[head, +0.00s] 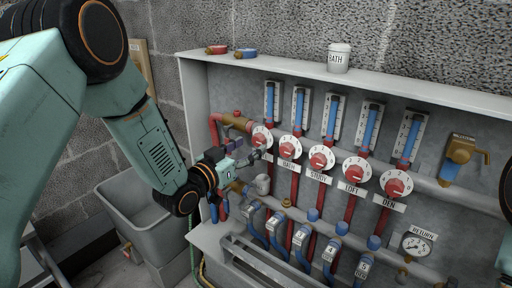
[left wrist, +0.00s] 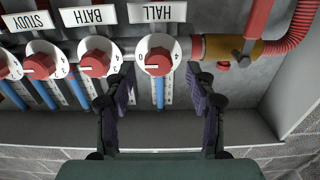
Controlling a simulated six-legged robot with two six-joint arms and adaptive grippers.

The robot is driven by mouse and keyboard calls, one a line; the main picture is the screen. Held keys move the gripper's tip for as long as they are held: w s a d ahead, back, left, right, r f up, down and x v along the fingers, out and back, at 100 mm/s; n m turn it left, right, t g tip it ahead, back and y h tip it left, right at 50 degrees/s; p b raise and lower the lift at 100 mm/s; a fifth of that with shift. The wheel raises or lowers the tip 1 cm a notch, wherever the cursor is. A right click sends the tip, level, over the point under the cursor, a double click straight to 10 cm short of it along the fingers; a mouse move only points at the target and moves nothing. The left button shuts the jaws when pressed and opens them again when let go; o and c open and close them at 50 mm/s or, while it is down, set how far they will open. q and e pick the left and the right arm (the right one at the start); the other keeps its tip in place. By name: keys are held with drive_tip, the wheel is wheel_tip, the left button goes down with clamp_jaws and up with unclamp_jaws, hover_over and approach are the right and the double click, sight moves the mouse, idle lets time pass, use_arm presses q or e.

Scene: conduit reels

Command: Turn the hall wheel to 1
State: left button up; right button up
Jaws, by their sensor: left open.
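The hall wheel (left wrist: 158,60) is a red knob on a white dial, under an upside-down HALL label (left wrist: 157,12) in the left wrist view. The numbers 0 and 4 show on its dial, and a pale mark on the knob lies towards the 0 side. In the head view the hall wheel (head: 262,137) is the leftmost of the row. My left gripper (left wrist: 161,84) is open, its fingers to either side of the wheel's lower part in the wrist view; contact cannot be told. In the head view my left gripper (head: 256,157) hides the HALL label.
The bath wheel (head: 289,148) sits close beside, with the study wheel (head: 321,158), loft wheel (head: 357,170) and den wheel (head: 396,184) farther right. Gauge tubes (head: 300,108) rise above the wheels.

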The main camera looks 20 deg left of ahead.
sight(256, 142)
use_arm(q)
drive_tip(key=shift+x, duration=0.8)
drive_tip(key=shift+w+d+b, duration=0.35)
drive_tip(key=shift+w+d, duration=0.05)
drive_tip(key=shift+w, duration=0.25)
drive_tip(key=shift+w, duration=0.15)
drive_tip(key=c, duration=1.2)
drive_tip(key=shift+o, duration=0.2)
